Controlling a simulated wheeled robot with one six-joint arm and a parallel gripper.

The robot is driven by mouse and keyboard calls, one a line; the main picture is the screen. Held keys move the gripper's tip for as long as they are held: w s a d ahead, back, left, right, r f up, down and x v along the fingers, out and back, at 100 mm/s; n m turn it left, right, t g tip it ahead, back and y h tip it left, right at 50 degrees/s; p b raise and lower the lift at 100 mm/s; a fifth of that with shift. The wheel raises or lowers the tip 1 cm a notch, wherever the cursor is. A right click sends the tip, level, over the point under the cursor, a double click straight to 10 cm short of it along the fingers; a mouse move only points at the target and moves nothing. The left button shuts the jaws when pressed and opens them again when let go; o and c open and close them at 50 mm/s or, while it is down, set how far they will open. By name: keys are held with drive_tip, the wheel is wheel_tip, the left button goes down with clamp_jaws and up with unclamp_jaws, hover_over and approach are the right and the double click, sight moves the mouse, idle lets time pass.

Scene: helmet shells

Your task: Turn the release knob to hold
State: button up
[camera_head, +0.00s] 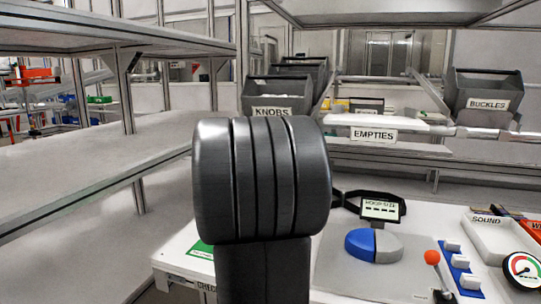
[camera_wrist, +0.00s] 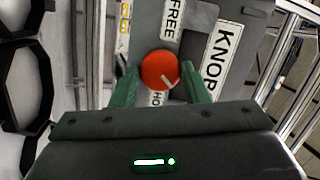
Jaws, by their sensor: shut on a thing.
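The red round release knob (camera_wrist: 160,70) sits on a grey panel in the middle of the wrist view. A white mark lies on its lower right part, slanted. The FREE label (camera_wrist: 173,18) is above the knob, and a partly hidden label starting with HO (camera_wrist: 157,98) is just below it. My gripper (camera_wrist: 160,80) has its two green fingers on either side of the knob, shut on it. In the head view my arm blocks the middle, and neither the knob nor my gripper shows there.
A larger label reading KNOB or similar (camera_wrist: 222,62) is right of the knob. In the head view, a KNOBS bin (camera_head: 270,112) and a BUCKLES bin (camera_head: 487,103) stand at the back. A blue and grey disc (camera_head: 360,245) and a red-tipped lever (camera_head: 432,257) are at lower right.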

drive_tip(key=shift+m+b, duration=0.5)
drive_tip(key=o, duration=1)
drive_tip(key=shift+c, duration=0.2)
drive_tip(key=s+a+f+p, duration=0.1)
drive_tip(key=s+f, duration=0.1)
drive_tip(key=s, duration=1.1)
drive_tip(key=shift+s+a, duration=0.2)
drive_tip(key=shift+s, duration=0.1)
drive_tip(key=shift+w+f, duration=0.1)
drive_tip(key=w+d+r+b, duration=0.1)
drive_tip(key=w+r, duration=0.1)
drive_tip(key=w, duration=1.1)
drive_tip(key=shift+w+d, duration=0.25)
drive_tip(key=shift+r, duration=0.1)
